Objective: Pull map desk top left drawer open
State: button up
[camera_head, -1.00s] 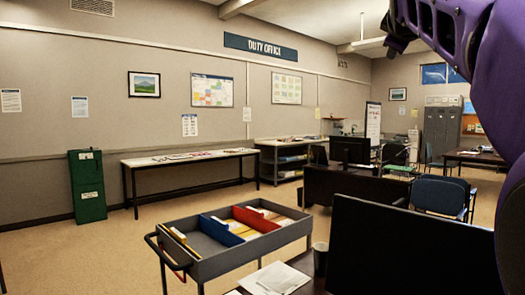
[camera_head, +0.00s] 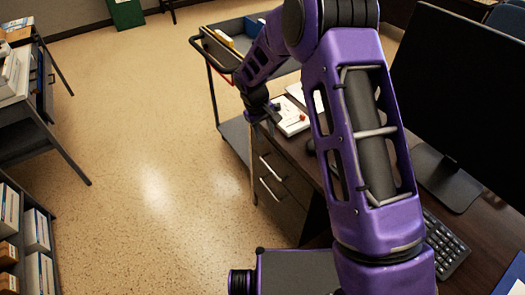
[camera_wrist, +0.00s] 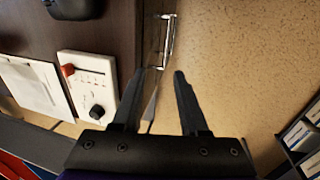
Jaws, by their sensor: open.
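The dark wooden desk (camera_head: 478,242) runs along the right in the head view, with a grey drawer unit under its left end. The upper left drawer (camera_head: 282,161) has a silver bar handle and looks flush with the unit. A second drawer (camera_head: 280,196) with a like handle is below it. In the wrist view, a bar handle (camera_wrist: 168,40) shows beyond the fingertips on the drawer front. My gripper (camera_wrist: 158,76) is open and empty, its fingers pointing along the desk edge towards that handle, apart from it. In the head view the fingers are mostly hidden by my arm.
A white device (camera_wrist: 86,83) with a red knob and papers (camera_wrist: 35,85) lie on the desk top beside my gripper. A cart (camera_head: 225,57) stands beyond the desk. Shelves (camera_head: 22,235) line the left. The floor (camera_head: 150,150) between is clear. A monitor (camera_head: 465,90) and keyboard (camera_head: 446,240) are at right.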

jog(key=f, duration=0.1)
jog(key=b, duration=0.1)
send_near(272, 170)
jog(key=x, duration=0.7)
jog(key=shift+w+f, duration=0.1)
jog(key=shift+f, duration=0.2)
grip_shut()
dwell(1.0)
